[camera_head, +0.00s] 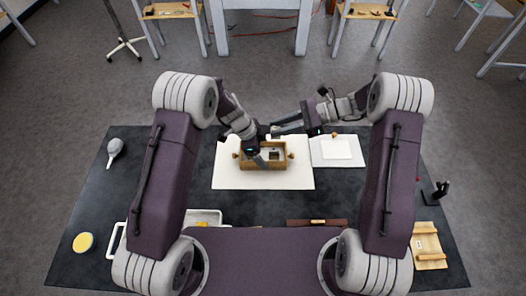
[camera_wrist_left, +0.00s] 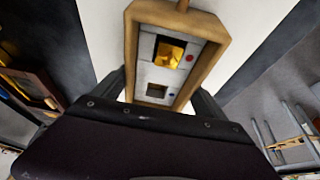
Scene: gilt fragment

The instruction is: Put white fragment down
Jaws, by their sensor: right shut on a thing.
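A wooden frame (camera_head: 285,150) with a pale panel inside lies on a white sheet in the middle of the table. In the left wrist view the frame (camera_wrist_left: 217,42) shows a gold patch in one square window, a second darker window, and small red and blue dots. My left gripper (camera_head: 262,163) is low over the frame's left part. Its fingers stand wide apart on either side of the frame. My right gripper (camera_head: 274,132) is shut on a small piece just above the frame's far edge. The piece is mostly hidden, so I cannot clearly make out the white fragment.
A white pad (camera_head: 337,150) lies right of the sheet (camera_head: 230,178). A grey bulb blower (camera_head: 114,149) and a yellow round pot (camera_head: 83,242) are at the left. A white tray (camera_head: 207,217) is near the front, a wooden block (camera_head: 428,243) at the right.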

